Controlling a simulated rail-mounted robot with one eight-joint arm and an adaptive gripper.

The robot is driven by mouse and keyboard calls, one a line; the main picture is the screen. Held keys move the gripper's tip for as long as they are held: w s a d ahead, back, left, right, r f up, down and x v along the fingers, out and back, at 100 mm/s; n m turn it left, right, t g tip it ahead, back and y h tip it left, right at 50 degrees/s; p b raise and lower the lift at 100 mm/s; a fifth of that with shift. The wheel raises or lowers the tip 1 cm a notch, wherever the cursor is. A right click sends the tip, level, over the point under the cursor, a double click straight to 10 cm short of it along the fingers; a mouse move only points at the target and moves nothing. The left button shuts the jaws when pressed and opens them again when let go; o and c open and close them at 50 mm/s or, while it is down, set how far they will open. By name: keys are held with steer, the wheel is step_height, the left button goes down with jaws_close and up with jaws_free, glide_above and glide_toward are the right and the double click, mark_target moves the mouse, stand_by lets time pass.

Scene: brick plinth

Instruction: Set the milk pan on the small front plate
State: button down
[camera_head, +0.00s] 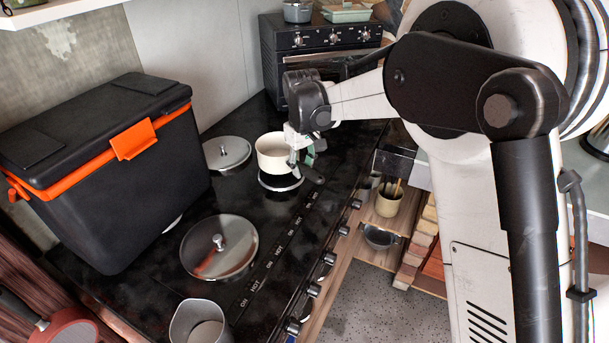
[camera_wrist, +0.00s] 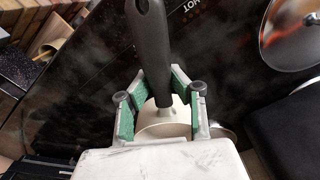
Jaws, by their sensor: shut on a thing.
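The milk pan (camera_head: 271,157) is a small cream-white pan with a dark handle (camera_wrist: 152,55). My gripper (camera_head: 299,150) is shut on it at the handle's pale base; the green-padded fingers (camera_wrist: 158,104) sit on both sides in the wrist view. The pan looks upright, and part of its body (camera_wrist: 165,131) shows between the fingers. A small round plate with a pale rim (camera_head: 281,185) shows on the black cooktop just below the pan, which partly covers it. The pan seems a little above the plate, but I cannot tell the gap.
A silver lid (camera_head: 229,152) lies left of the pan, and a larger lid (camera_head: 219,247) lies nearer. A grey pot (camera_head: 199,325) stands at the near edge. A black and orange cooler box (camera_head: 110,170) fills the left. A small oven (camera_head: 320,50) stands behind.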

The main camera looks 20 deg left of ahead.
steer(key=shift+w+d+f, duration=0.1)
steer(key=shift+w+f, duration=0.2)
steer(key=shift+f+p, duration=0.3)
steer(key=shift+f, duration=1.7)
steer(key=c, duration=1.6)
jaws_free()
step_height(320, 180, up, 12)
steer(key=shift+s+r+b, duration=0.1)
steer(key=shift+r+b, duration=0.05)
steer(key=shift+b, duration=0.25)
